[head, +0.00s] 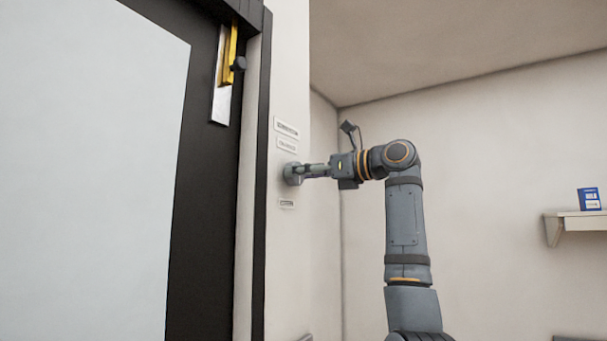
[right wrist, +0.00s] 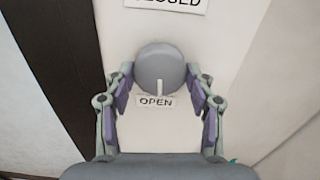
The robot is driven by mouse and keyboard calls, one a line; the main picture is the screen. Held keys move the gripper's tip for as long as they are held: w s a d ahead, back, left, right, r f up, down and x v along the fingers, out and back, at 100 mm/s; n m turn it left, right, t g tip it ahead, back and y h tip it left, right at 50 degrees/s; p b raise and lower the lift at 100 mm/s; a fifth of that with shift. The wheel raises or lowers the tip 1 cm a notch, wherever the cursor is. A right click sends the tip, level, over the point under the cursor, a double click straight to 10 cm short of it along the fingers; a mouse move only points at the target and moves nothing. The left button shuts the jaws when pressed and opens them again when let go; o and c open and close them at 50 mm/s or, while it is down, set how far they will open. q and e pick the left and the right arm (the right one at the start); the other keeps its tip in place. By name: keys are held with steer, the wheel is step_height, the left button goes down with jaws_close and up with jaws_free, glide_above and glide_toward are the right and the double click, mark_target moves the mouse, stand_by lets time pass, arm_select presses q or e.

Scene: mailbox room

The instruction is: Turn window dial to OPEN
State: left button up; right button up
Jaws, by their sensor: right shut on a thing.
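The window dial (head: 292,174) is a round grey knob on the narrow white wall beside the dark frame. In the right wrist view the dial (right wrist: 160,65) has a light pointer mark at its lower edge, pointing at the OPEN label (right wrist: 156,101). A CLOSED label (right wrist: 167,4) is partly cut off at the top of that view. My right gripper (head: 305,171) reaches the dial from the right; its two fingers are shut on the dial, one on each side. My left gripper is in neither view.
A dark frame with a large pale panel (head: 90,150) fills the left. A yellow and silver handle piece (head: 225,75) is on the frame above the dial. Small labels (head: 286,128) are on the wall near the dial. A shelf (head: 578,226) with a blue box (head: 589,198) is at the far right.

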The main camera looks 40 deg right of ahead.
steer(key=o, duration=1.2)
steer(key=shift+f, duration=0.1)
steer(key=shift+s, duration=0.15)
steer(key=v, duration=1.1)
steer(key=shift+s+d, duration=0.1)
steer(key=shift+s, duration=0.3)
